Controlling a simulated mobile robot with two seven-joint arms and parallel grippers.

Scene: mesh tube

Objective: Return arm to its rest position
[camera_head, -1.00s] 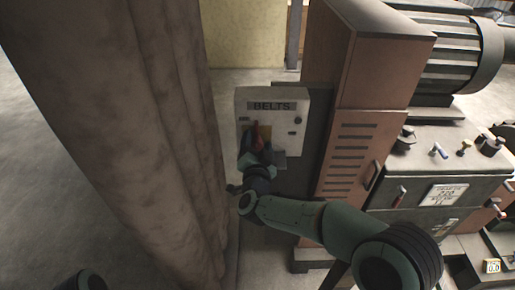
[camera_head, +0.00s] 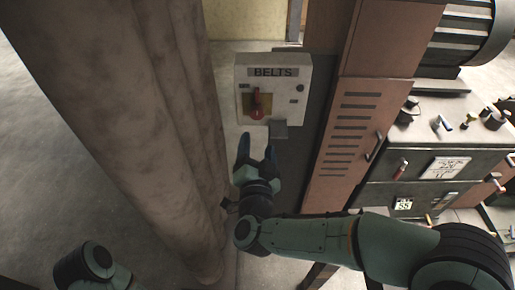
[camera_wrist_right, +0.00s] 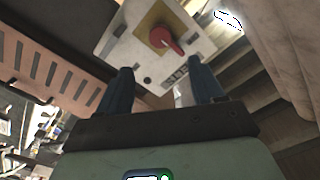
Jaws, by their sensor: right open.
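My right gripper (camera_head: 257,150) is open and empty, a little below the white switch box in the head view. In the right wrist view its two blue fingers (camera_wrist_right: 162,88) are spread apart with nothing between them. The box (camera_head: 293,73), labelled BELTS, carries a red rotary switch (camera_head: 257,106) on a yellow plate. The red switch also shows in the right wrist view (camera_wrist_right: 164,38), ahead of the fingers and apart from them. Part of my left arm shows at the bottom left of the head view; its gripper is out of view.
A thick column (camera_head: 110,110) stands close on the left of my right gripper. A brown slatted cabinet (camera_head: 350,130) stands on the right, with a machine with handles and drawers (camera_head: 425,165) beyond it. Open floor (camera_head: 40,200) lies left of the column.

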